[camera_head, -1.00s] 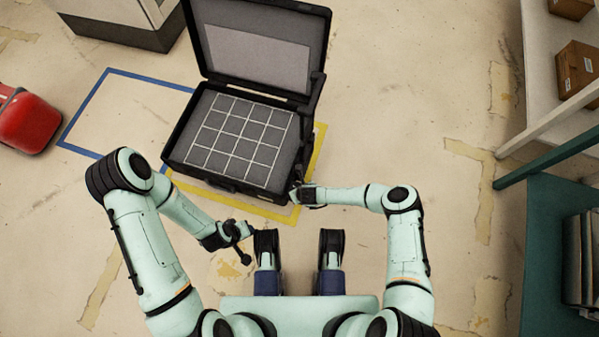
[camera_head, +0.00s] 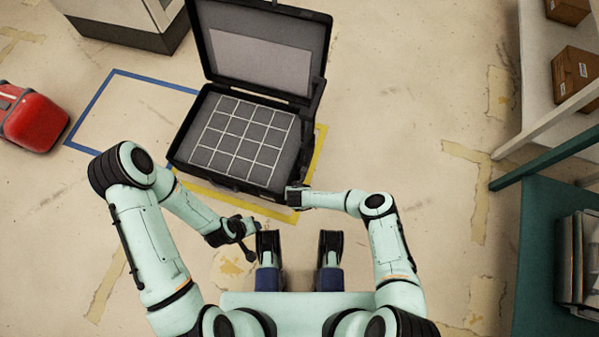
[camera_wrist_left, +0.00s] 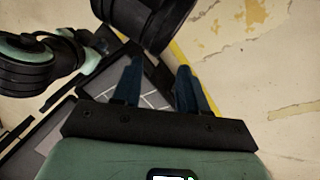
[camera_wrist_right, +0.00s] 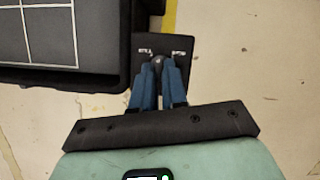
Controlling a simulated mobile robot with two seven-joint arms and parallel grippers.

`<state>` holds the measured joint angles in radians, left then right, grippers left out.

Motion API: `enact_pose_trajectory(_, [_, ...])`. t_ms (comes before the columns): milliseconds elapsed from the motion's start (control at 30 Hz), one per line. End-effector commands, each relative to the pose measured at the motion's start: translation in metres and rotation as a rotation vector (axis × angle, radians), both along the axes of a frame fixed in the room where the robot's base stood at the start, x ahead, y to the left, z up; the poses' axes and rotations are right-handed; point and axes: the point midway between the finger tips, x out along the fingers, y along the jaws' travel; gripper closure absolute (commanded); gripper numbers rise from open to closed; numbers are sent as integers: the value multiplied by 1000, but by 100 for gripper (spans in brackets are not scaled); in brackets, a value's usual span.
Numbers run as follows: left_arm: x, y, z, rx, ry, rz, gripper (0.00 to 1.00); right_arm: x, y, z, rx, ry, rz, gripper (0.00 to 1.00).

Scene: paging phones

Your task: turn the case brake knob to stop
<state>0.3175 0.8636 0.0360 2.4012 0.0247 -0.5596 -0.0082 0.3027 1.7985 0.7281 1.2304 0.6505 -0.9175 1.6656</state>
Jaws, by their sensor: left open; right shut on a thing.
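The black case (camera_head: 178,143) stands open on the floor, its lid raised at the back and its tray divided into a grid of empty square cells. The brake knob (camera_wrist_right: 158,62) is a small dark knob on a black plate (camera_wrist_right: 178,46) at the case's near right corner, with small white lettering on both sides. My right gripper (camera_wrist_right: 160,72) is shut on the knob; in the head view it (camera_head: 296,196) is at that corner. My left gripper (camera_head: 254,240) is open and empty, in front of the case; its blue fingers (camera_wrist_left: 158,82) show apart in the left wrist view.
A red suitcase (camera_head: 35,122) lies at the left by a blue floor outline (camera_head: 92,95). Yellow tape (camera_head: 319,150) marks the floor around the case. Shelves with cardboard boxes (camera_head: 577,75) and a teal unit (camera_head: 545,240) stand at the right. The floor between is clear.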

Motion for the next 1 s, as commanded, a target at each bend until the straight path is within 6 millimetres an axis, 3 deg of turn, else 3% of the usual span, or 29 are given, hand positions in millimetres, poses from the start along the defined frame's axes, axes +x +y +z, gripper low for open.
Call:
enact_pose_trajectory(467, [-10, -5, 5, -12, 26, -10, 57, 0, 6, -1, 1, 3, -452, 100])
enact_pose_trajectory(1000, [7, 4, -7, 10, -18, 8, 57, 4, 10, -2, 2, 2, -898, 100])
